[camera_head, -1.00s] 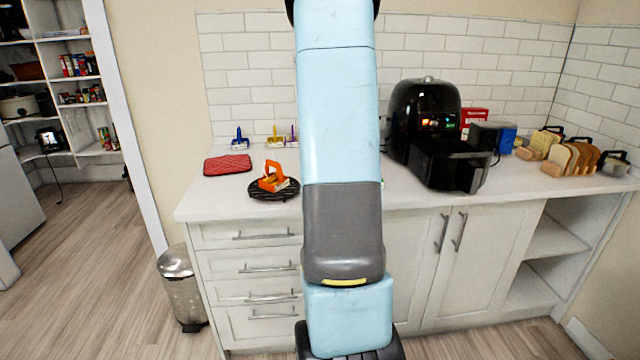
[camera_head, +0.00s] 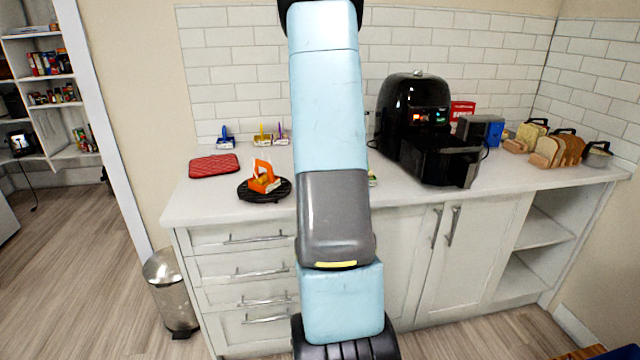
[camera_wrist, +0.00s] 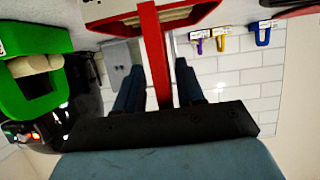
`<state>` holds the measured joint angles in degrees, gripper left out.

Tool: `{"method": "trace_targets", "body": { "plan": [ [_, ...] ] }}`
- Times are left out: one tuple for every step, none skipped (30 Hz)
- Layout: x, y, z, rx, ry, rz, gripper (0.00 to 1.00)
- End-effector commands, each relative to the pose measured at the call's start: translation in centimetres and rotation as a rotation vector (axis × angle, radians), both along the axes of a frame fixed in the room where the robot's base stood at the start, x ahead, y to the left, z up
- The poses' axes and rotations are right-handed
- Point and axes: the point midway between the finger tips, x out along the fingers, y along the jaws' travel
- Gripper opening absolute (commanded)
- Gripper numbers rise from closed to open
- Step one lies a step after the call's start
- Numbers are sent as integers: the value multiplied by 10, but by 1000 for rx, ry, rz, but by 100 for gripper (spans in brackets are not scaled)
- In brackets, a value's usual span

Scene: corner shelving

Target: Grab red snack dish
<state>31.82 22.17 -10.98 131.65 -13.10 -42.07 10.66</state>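The red snack dish (camera_wrist: 178,18) is at the top of the wrist view, with its upright red handle running down toward my gripper (camera_wrist: 158,92). The two dark fingers stand apart on either side of the handle, with gaps showing, so my gripper is open. I cannot tell whether a finger touches the handle. The wrist picture looks upside down. In the head view my arm hides the gripper and the red dish. A green dish (camera_wrist: 32,75) is at the left of the wrist view. An orange dish (camera_head: 264,178) sits on a black round trivet (camera_head: 250,197) in the head view.
A black air fryer (camera_head: 412,112) stands right of my arm, its drawer pulled out. A red pot holder (camera_head: 214,166) lies left on the white counter (camera_head: 210,203). Toast racks (camera_head: 565,148) stand far right. Small blue (camera_head: 226,138) and yellow (camera_head: 262,136) items are near the wall.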

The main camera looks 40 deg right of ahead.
Motion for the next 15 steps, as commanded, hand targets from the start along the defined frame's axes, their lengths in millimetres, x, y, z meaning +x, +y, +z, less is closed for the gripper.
{"method": "trace_targets", "body": {
  "plan": [
    [2,3,0,0,0,4,38],
    [2,3,0,0,0,6,35],
    [3,4,0,0,0,8,32],
    [3,5,0,0,0,9,29],
    [3,5,0,0,0,9,26],
    [4,6,0,0,0,10,22],
    [4,6,0,0,0,10,19],
    [4,6,0,0,0,11,16],
    [4,6,0,0,0,11,12],
    [4,6,0,0,0,11,10],
    [4,6,0,0,0,11,7],
    [4,6,0,0,0,11,3],
    [4,7,0,1,1,11,0],
    [4,7,0,0,0,11,0],
    [4,7,0,1,1,11,0]
  ]
}}
